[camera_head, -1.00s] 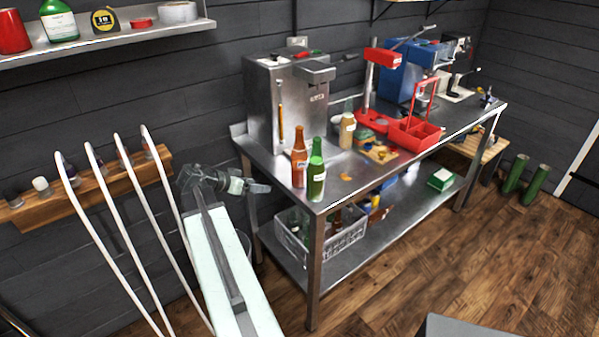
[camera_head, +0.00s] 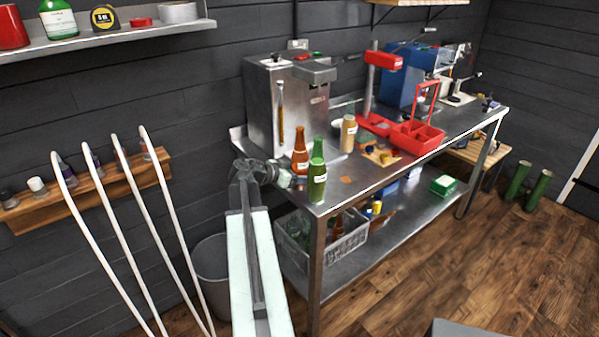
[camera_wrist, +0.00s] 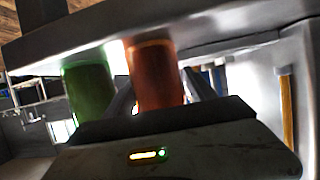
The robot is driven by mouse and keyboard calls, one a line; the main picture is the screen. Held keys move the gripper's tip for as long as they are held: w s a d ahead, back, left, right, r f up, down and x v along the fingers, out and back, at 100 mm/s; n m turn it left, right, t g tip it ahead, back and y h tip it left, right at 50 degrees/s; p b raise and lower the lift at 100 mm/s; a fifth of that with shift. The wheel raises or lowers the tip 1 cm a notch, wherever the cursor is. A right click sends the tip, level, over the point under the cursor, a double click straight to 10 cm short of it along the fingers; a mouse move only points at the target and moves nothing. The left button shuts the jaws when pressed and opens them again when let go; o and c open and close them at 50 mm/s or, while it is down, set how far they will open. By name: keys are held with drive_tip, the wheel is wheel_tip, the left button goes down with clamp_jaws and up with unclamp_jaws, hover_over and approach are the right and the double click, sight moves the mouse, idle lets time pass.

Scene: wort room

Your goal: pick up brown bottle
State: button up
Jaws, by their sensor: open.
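The brown bottle (camera_head: 300,152) stands upright near the steel table's left end. It also shows in the wrist view as an orange-brown body (camera_wrist: 155,75). A green bottle (camera_head: 317,180) stands close to it, nearer the table's front edge. In the wrist view the green bottle (camera_wrist: 88,90) is left of the left finger. My gripper (camera_head: 291,180) is at the table's left end, beside the bottles. In the wrist view its open jaws (camera_wrist: 163,92) have the brown bottle showing between them. I cannot tell how deep it sits or whether a finger touches it.
A steel machine (camera_head: 290,105) stands behind the bottles. A tan-labelled bottle (camera_head: 348,134) and a red carrier (camera_head: 416,138) are further right on the table (camera_head: 375,177). A grey crate (camera_head: 345,246) sits on the lower shelf. White curved rails (camera_head: 125,230) stand at left.

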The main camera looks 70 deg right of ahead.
drive_tip(key=shift+s+d+f, duration=0.2)
drive_tip(key=shift+s+d, duration=0.1)
drive_tip(key=shift+d, duration=0.15)
clamp_jaws()
drive_tip(key=shift+r, duration=0.1)
wheel_tip(320, 180, up, 18)
drive_tip(key=p, duration=1.8)
drive_tip(key=shift+r, duration=0.1)
